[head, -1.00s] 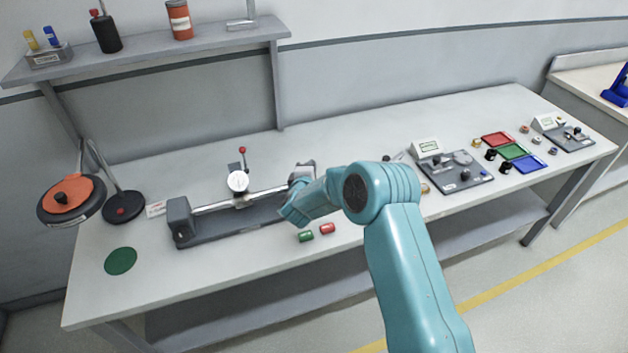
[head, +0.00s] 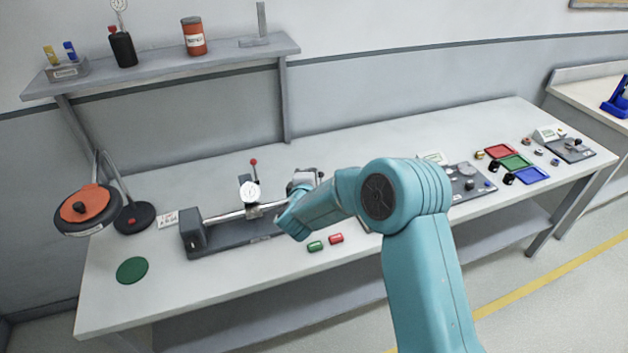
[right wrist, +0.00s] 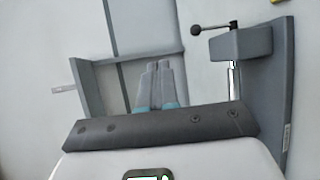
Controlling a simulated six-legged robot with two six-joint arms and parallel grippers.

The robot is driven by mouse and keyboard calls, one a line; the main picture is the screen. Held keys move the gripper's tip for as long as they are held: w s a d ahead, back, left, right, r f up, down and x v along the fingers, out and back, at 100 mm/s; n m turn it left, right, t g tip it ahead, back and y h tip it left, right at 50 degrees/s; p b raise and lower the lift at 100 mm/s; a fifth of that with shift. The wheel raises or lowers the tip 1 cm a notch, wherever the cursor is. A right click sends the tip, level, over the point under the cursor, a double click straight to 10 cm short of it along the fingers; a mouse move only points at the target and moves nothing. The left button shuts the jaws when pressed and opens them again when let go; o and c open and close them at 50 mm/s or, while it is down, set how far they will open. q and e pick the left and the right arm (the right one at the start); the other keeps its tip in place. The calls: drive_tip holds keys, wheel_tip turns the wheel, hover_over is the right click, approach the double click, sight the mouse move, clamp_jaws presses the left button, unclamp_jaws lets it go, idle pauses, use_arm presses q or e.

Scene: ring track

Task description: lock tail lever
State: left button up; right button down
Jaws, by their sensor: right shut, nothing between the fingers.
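The grey centre fixture (head: 240,243) lies along the bench, with a headstock block at its left end and a dial gauge on its rod. Its tailstock (head: 303,180) is at the right end, partly hidden by my right arm. In the right wrist view the tailstock block (right wrist: 240,44) is at upper right, and the tail lever (right wrist: 210,29), a thin rod with a black ball knob, sticks out to its left. My right gripper (right wrist: 158,66) is shut and empty, left of and below the knob, apart from it in the picture. My left gripper is not in view.
A green cylinder (head: 315,246) and a red cylinder (head: 336,238) lie in front of the fixture. A shelf (head: 170,75) stands above the bench at the back left. A control panel (head: 465,182) and coloured trays (head: 515,161) are to the right.

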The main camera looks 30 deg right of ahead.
drive_tip(key=s+a+f+g+y, duration=0.1)
drive_tip(key=s+a+f+y, duration=0.1)
drive_tip(key=s+a+f, duration=0.2)
drive_tip(key=s+a+f+g+y, duration=0.1)
drive_tip(key=s+a+f+y, duration=0.2)
drive_tip(key=f, duration=0.7)
drive_tip(key=s+a+f+n+g+y+b, duration=0.1)
drive_tip(key=s+a+f+y, duration=0.1)
drive_tip(key=s+a+f, duration=0.3)
drive_tip(key=shift+s+a+f, duration=0.15)
drive_tip(key=shift+a+f, duration=0.05)
drive_tip(key=shift+f, duration=0.35)
drive_tip(key=shift+s+a+f, duration=0.15)
drive_tip(key=shift+a+f, duration=0.05)
drive_tip(key=shift+f, duration=0.35)
drive_tip(key=s+a+f+m+g+y, duration=0.2)
drive_tip(key=s+a+m, duration=0.4)
drive_tip(key=s, duration=0.5)
drive_tip(key=s+a+f+m+g+y, duration=0.3)
drive_tip(key=s+a+m+g+y, duration=0.2)
drive_tip(key=s+m, duration=0.3)
drive_tip(key=s+a, duration=0.1)
drive_tip(key=s, duration=0.2)
drive_tip(key=shift+a+f+g, duration=0.35)
drive_tip(key=shift+a+g, duration=0.05)
